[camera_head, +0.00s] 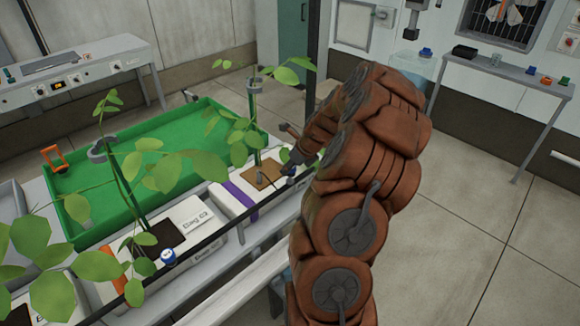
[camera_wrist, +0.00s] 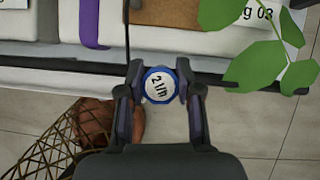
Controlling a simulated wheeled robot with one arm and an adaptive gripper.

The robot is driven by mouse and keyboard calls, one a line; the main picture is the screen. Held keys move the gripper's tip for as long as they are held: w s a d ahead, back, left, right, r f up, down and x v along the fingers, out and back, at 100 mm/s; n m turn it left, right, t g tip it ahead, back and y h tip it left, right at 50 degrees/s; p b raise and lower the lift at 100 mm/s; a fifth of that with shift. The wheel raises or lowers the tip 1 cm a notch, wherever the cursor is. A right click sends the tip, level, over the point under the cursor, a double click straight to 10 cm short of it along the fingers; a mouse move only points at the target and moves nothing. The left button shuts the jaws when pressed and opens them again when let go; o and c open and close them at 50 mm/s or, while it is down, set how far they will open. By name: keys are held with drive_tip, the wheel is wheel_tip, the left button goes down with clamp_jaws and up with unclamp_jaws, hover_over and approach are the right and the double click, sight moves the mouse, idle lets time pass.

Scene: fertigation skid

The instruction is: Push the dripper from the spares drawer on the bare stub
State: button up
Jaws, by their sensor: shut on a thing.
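The dripper (camera_wrist: 159,85), a round blue piece with a white face marked "2 l/h", is between the two fingers of my gripper (camera_wrist: 160,92) in the wrist view. The fingers are shut on its left and right sides. It overlaps the dark pipe (camera_wrist: 235,79) along the bench's front; I cannot tell whether it touches the pipe. In the head view my gripper (camera_head: 290,168) is small and dark at the front edge of the far grow bag. I cannot make out the bare stub; it may be hidden. The spares drawer is not identifiable.
Another blue-and-white dripper (camera_head: 168,257) sits by the nearer white grow bag (camera_head: 200,222). Leafy plants (camera_head: 140,165) rise from the bags, and leaves (camera_wrist: 262,62) hang close right of my gripper. A green tray (camera_head: 75,180) lies behind. The floor at right is clear.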

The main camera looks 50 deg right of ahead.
sight(290, 178)
drive_tip(key=shift+w+f, duration=0.1)
drive_tip(key=shift+f, duration=0.45)
drive_tip(key=shift+p, duration=0.45)
idle(0.3)
drive_tip(key=shift+f, duration=0.4)
idle(0.6)
drive_tip(key=shift+p, duration=0.45)
drive_tip(key=shift+f+p, duration=0.65)
drive_tip(key=shift+p, duration=0.1)
idle(2.1)
drive_tip(key=o, duration=0.7)
drive_tip(key=shift+c, duration=0.2)
